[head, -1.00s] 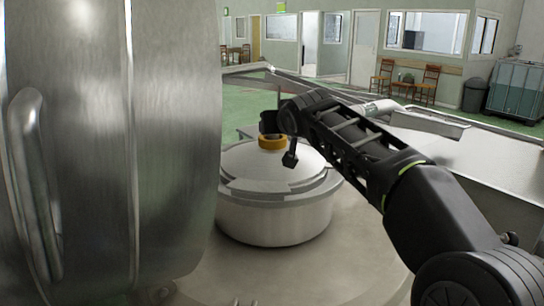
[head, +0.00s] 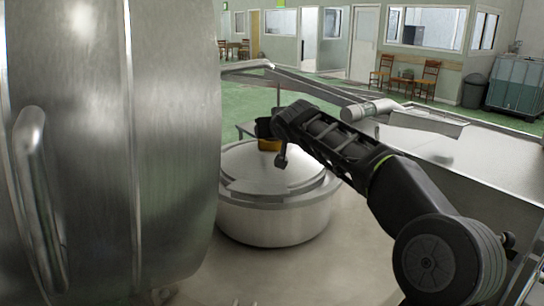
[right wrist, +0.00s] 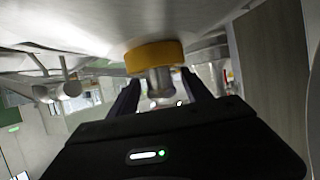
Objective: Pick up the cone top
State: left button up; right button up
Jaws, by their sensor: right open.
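The cone top (head: 245,168) is a shallow metal cone on a round metal vessel (head: 275,222), in the middle of the head view. A yellow collar (head: 269,145) sits at its peak, partly hidden by my right gripper (head: 266,128). In the right wrist view the yellow collar (right wrist: 154,56) and a metal knob (right wrist: 160,82) show close up, below the cone's pale surface. The fingers of my right gripper (right wrist: 161,90) are open, one on each side of the knob. I cannot tell whether they touch it. My left gripper is out of view.
A large steel drum (head: 170,120) with a bar handle (head: 38,190) fills the left side of the head view. A metal trough (head: 440,125) runs behind and right of my arm. The pale surface in front of the vessel is clear.

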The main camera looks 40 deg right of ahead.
jog(key=shift+r, duration=0.1)
jog(key=shift+c, duration=0.4)
grip_shut()
dwell(0.5)
dwell(0.7)
jog(key=shift+r, duration=0.2)
